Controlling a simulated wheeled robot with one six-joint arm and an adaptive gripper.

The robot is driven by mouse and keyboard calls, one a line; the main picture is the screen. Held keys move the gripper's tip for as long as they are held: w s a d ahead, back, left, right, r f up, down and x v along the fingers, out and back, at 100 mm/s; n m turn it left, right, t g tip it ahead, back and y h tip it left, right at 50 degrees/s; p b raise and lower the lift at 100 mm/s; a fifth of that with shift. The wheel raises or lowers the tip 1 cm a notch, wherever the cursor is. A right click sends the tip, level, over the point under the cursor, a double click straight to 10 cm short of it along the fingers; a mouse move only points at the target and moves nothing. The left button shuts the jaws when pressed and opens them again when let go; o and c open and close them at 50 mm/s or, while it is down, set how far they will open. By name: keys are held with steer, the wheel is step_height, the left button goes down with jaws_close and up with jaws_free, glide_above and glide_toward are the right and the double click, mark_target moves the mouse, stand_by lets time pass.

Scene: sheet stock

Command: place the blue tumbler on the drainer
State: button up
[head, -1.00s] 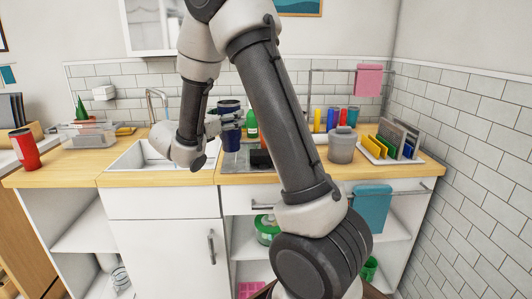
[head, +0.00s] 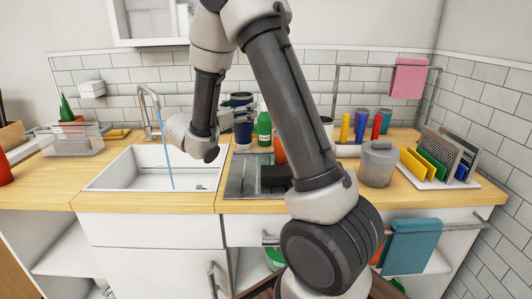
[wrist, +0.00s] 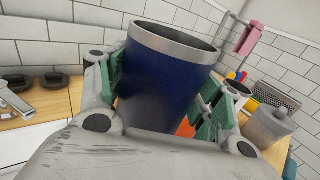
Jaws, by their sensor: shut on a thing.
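The blue tumbler (wrist: 165,80) is dark blue with a silver rim and fills the middle of the wrist view, its open mouth up. My gripper (wrist: 158,98) is shut on its sides with green-padded fingers. In the head view the tumbler (head: 242,133) shows behind my gripper (head: 240,115), right of the sink. A grey metal drainer surface (head: 238,185) lies just right of the sink, partly hidden by my arm. I cannot tell the gap between the tumbler's base and the counter.
A green bottle (head: 264,127) stands close right of the tumbler. A lidded grey canister (head: 378,165) and a rack of coloured sheets (head: 440,158) are at right. The white sink (head: 125,170) is at left.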

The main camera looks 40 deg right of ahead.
mark_target(237, 136)
step_height(237, 136, down, 8)
steer(key=shift+f, duration=0.1)
steer(key=shift+f, duration=0.15)
steer(key=o, duration=1.6)
